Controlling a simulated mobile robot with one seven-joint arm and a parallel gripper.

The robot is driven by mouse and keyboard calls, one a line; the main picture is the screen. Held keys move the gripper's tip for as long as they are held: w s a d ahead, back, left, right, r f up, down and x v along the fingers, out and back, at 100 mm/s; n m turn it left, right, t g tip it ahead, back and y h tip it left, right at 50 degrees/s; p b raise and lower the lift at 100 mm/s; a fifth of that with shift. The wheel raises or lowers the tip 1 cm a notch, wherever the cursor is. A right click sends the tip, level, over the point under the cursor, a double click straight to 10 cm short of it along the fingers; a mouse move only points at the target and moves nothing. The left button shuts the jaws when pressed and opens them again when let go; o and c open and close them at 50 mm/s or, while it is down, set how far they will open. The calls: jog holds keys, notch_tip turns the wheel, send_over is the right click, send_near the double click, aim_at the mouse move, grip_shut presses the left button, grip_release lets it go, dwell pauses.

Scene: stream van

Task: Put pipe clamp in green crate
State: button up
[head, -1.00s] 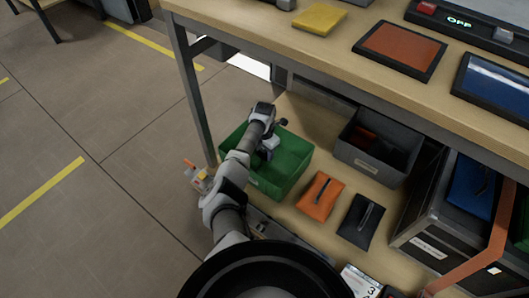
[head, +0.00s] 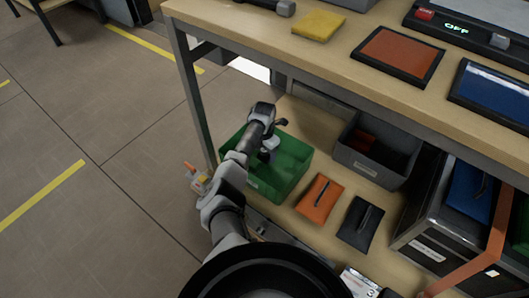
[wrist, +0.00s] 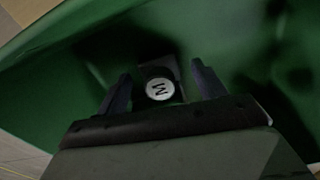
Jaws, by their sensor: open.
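The green crate (head: 284,182) stands on the lower shelf, at its left end. My gripper (wrist: 162,82) reaches down into it and is open. In the wrist view a dark object with a round white face bearing a dark mark (wrist: 158,89) lies between and beyond the two fingers, against the crate's inside. It may be the pipe clamp; its full shape is hidden in shadow. I cannot tell whether the fingers touch it. In the head view my arm hides part of the crate's inside.
A grey bin (head: 371,170) with dark and red contents stands right of the crate. An orange pouch (head: 320,199) and a black pouch (head: 360,223) lie in front of it. The workbench top (head: 330,55) overhangs the shelf, and a metal leg (head: 192,95) stands left of the crate.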

notch_tip(320, 180, up, 11)
jog(key=p, duration=0.3)
jog(key=shift+f, duration=0.2)
